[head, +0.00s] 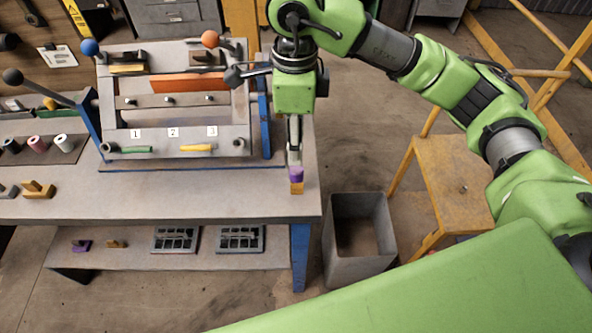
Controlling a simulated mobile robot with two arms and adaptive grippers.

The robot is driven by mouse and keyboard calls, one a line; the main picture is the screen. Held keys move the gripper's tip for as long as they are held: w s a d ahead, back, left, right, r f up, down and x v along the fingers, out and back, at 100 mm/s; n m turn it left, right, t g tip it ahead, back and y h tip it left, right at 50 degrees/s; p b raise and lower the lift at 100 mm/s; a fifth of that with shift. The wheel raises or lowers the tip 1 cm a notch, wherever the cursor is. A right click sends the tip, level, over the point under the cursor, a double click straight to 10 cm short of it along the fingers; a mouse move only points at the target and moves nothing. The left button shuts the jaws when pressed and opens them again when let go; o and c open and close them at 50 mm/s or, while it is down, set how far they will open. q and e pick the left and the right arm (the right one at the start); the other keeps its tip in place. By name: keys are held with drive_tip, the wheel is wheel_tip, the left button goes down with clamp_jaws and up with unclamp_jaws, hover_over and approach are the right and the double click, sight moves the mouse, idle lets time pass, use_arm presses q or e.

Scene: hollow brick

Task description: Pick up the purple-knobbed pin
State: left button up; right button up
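A purple piece (296,173), which looks like the knob of the pin, is at the right edge of the workbench. An orange-brown block (297,188) shows directly below it. My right gripper (295,158) points down right above the purple piece, with its tips at or against the top of it. The fingers look narrow and close together, but I cannot tell whether they grip the knob. The pin's shaft is not visible. My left gripper is not in view.
A fixture (180,120) with slots numbered 1 to 3, levers and coloured pieces stands on the bench (210,195). Small spools (37,144) lie at the left. A lower shelf (200,261) holds small parts. A grey bin (343,265) and yellow stool (450,180) stand to the right.

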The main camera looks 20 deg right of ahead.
sight(296, 168)
wheel_tip(296, 168, down, 4)
drive_tip(key=shift+r, duration=0.15)
drive_tip(key=shift+s+f+p, duration=0.15)
drive_tip(key=shift+f+p, duration=0.35)
wheel_tip(296, 168, down, 4)
drive_tip(key=shift+r+p, duration=0.2)
drive_tip(key=shift+p, duration=0.5)
drive_tip(key=shift+f, duration=0.45)
drive_tip(key=shift+c, duration=0.3)
clamp_jaws()
